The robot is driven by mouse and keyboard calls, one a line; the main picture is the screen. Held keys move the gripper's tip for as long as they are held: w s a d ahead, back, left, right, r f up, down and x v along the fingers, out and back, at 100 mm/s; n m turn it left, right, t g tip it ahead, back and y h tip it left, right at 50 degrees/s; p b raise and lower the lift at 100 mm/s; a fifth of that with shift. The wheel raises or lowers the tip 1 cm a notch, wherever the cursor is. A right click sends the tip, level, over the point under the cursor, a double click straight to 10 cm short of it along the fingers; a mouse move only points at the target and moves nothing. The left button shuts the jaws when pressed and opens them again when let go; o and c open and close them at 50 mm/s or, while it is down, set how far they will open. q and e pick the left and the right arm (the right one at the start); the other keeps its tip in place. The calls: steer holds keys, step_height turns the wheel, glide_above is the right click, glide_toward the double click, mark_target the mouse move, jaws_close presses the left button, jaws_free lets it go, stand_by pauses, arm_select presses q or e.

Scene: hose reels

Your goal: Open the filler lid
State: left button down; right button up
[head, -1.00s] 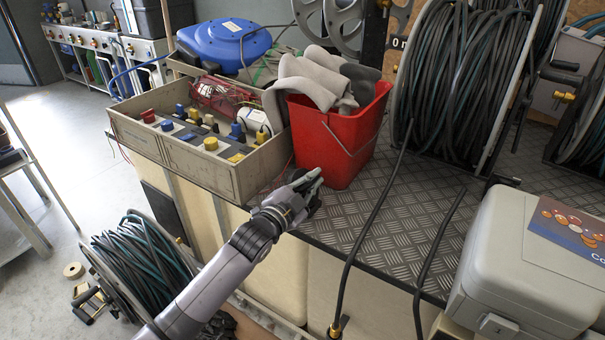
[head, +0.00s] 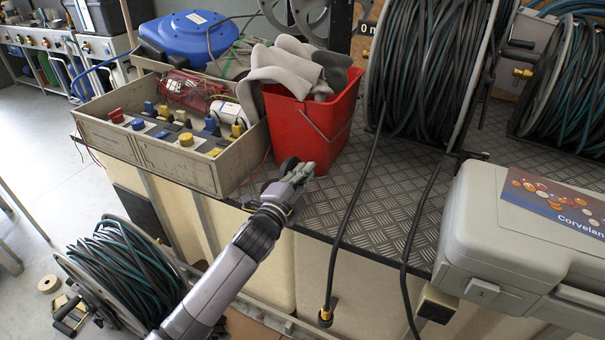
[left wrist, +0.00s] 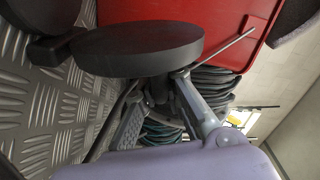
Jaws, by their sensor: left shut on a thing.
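My left gripper (head: 297,174) is at the front edge of the metal-plate bench top, just in front of the red bucket. Its jaws are shut on a dark round lid (head: 288,165), which shows beside the fingertips in the head view. In the left wrist view the lid is a thick black disc (left wrist: 140,50) close to the camera, covering the place where the fingers (left wrist: 165,88) meet it. A second dark rounded part (left wrist: 42,14) with a tab shows at the upper left there. The filler opening cannot be made out. My right gripper is not in view.
The red bucket (head: 308,135) with grey cloths stands close behind my gripper. A grey box of coloured connectors (head: 160,147) is to the left. A large hose reel (head: 425,70) and a grey case (head: 515,240) are to the right. Bare bench plate (head: 385,190) lies between.

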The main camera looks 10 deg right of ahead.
arm_select(q)
steer(key=shift+s+f, duration=0.1)
steer(key=shift+f, duration=0.1)
steer(key=c, duration=1.9)
jaws_free()
steer(key=shift+c, duration=0.2)
steer(key=shift+o, duration=1.3)
steer(key=shift+r, duration=0.15)
steer(key=v, duration=1.2)
